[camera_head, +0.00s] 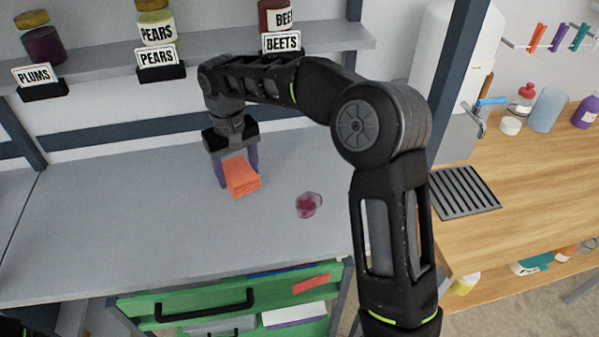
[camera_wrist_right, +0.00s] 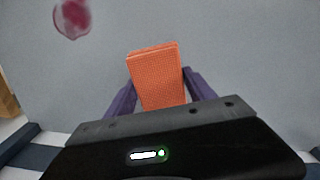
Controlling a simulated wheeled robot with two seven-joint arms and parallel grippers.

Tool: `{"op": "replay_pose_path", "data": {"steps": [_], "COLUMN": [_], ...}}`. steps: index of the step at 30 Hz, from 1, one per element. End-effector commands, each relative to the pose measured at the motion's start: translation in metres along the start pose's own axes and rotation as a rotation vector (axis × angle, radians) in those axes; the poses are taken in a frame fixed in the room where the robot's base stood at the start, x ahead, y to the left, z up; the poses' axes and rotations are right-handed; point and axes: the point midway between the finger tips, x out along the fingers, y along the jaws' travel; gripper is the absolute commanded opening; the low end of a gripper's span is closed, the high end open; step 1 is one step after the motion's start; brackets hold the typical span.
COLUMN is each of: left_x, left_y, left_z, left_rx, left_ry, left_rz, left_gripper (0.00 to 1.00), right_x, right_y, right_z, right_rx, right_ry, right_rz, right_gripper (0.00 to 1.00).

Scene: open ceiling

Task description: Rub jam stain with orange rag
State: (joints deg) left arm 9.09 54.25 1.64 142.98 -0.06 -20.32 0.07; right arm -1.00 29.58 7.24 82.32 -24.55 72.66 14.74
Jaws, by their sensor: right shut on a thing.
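The orange rag (camera_head: 242,176) is a folded block between the purple fingers of my right gripper (camera_head: 238,180). My right gripper is shut on it, just above or at the grey worktop; I cannot tell whether the rag touches the surface. The rag also shows in the right wrist view (camera_wrist_right: 157,78), between both fingers (camera_wrist_right: 158,85). The jam stain (camera_head: 308,205) is a dark red-purple smear on the grey worktop, to the right of the rag and a little nearer the front edge. It shows at the upper left of the right wrist view (camera_wrist_right: 71,18). My left gripper is not in view.
The grey worktop (camera_head: 100,220) is clear around the stain. A shelf (camera_head: 110,68) with labelled jars runs along the back. A green drawer (camera_head: 190,303) sits below the front edge. A wooden counter (camera_head: 530,190) with a black drain rack (camera_head: 464,192) stands at the right.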

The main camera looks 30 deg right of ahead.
Motion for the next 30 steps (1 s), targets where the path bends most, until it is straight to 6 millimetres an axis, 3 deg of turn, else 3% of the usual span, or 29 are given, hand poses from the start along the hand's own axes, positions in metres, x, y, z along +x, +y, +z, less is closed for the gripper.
{"op": "replay_pose_path", "data": {"steps": [5, 10, 15, 30], "left_x": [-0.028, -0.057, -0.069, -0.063], "left_y": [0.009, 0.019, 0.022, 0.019], "left_z": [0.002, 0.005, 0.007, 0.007], "left_rx": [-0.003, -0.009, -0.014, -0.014], "left_ry": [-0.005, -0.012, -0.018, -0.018], "left_rz": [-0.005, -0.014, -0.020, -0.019], "left_gripper": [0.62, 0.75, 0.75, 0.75], "right_x": [-0.023, -0.042, -0.045, -0.035], "right_y": [0.033, 0.069, 0.086, 0.088], "right_z": [0.028, 0.077, 0.112, 0.117], "right_rx": [-0.123, -0.331, -0.480, -0.505], "right_ry": [0.001, 0.002, 0.000, 0.000], "right_rz": [-0.005, -0.004, 0.001, 0.001], "right_gripper": [0.30, 0.30, 0.30, 0.30]}}
